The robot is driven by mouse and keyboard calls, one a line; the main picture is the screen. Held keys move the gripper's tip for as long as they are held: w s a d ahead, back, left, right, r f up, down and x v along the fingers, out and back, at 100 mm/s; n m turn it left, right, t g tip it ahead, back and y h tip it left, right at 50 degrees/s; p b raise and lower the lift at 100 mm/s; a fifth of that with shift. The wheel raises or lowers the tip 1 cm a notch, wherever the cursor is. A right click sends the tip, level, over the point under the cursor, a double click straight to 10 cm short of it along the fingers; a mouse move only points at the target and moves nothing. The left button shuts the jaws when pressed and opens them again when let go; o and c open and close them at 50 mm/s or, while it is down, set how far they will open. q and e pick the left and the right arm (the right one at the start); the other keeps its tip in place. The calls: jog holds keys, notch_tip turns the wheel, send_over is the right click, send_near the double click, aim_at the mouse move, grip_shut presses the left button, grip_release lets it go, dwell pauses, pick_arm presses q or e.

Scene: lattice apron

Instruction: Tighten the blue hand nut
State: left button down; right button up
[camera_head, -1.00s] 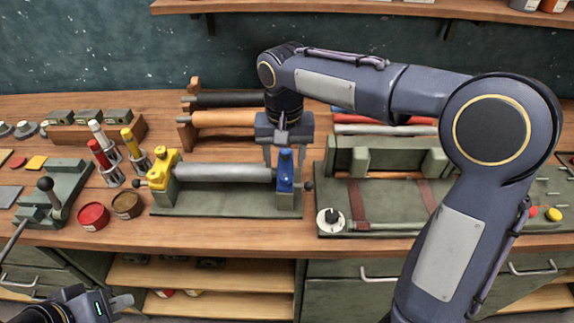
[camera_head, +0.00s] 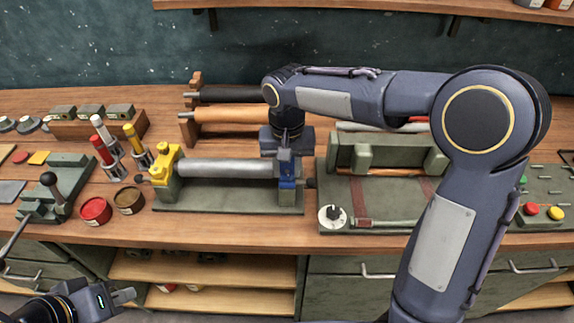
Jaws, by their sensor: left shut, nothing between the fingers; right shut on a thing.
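The blue hand nut (camera_head: 287,170) sits on top of the blue end block (camera_head: 287,185), at the right end of a grey roller (camera_head: 225,168). My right gripper (camera_head: 286,166) reaches down from above and is shut on the nut; its fingers hide most of it. The matching yellow nut and block (camera_head: 165,163) hold the roller's left end. My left gripper (camera_head: 124,295) is shut and empty at the lower left, in front of the bench.
The roller stands on a green base plate (camera_head: 225,203). Red and brown tins (camera_head: 95,211) and coloured tubes (camera_head: 103,150) stand to its left. A green fixture with a white dial (camera_head: 332,217) is close on the right. Orange and black rollers (camera_head: 228,115) lie behind.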

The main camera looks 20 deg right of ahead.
aim_at(287, 171)
jog(key=shift+m, duration=1.6)
jog(key=o, duration=1)
notch_tip(287, 171, up, 8)
jog(key=shift+f, duration=0.1)
